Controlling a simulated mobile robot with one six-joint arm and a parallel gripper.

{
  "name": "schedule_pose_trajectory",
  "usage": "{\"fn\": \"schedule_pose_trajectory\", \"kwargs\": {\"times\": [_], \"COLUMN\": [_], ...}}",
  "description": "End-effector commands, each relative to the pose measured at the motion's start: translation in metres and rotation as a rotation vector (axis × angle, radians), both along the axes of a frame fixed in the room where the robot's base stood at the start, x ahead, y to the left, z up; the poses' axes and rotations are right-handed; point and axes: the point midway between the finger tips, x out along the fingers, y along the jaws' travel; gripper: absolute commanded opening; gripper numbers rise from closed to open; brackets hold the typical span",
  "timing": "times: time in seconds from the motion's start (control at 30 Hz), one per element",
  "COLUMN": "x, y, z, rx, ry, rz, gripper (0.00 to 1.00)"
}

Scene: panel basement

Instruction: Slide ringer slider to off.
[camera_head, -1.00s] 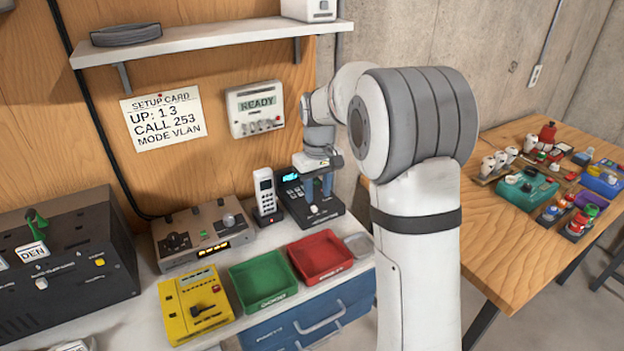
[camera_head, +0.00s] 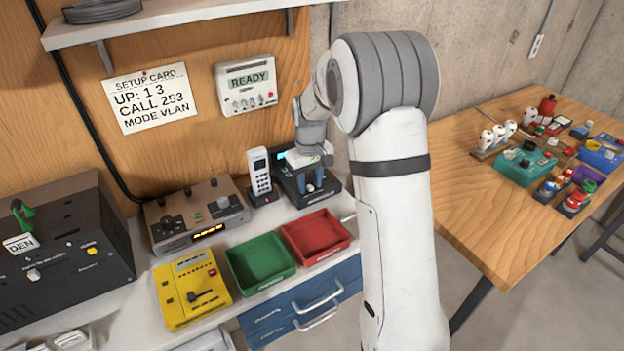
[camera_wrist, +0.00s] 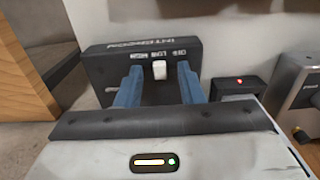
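The dark intercom unit (camera_head: 336,182) stands at the back right of the workbench, and its body also fills the middle of the wrist view (camera_wrist: 100,68). Its white slider knob (camera_wrist: 159,70) shows in the wrist view, below the middle one of three small labels printed upside down there. The rightmost label seems to read OFF, but the print is small. My gripper (camera_wrist: 160,88) is open, its two blue fingers on either side of the knob, with a visible gap on each side.
A white handset (camera_head: 259,170) stands just left of the intercom. Red (camera_head: 345,240) and green (camera_head: 284,283) trays and a yellow device (camera_head: 190,290) lie in front. A grey radio-like box (camera_head: 197,214) is further left. A shelf (camera_head: 180,29) hangs above.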

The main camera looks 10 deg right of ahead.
Motion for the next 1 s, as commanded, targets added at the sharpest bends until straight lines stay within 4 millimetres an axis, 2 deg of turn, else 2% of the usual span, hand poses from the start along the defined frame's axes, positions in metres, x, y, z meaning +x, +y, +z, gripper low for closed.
{"fn": "schedule_pose_trajectory", "kwargs": {"times": [0.13, 0.57, 1.0], "x": [0.0, 0.0001, 0.0], "y": [-0.0003, -0.0009, -0.0018], "z": [0.0, 0.0004, 0.0005], "rx": [0.0, 0.0, 0.0], "ry": [0.0, 0.0, 0.0], "rz": [-0.001, -0.001, -0.004], "gripper": [0.35, 0.0, 0.0]}}
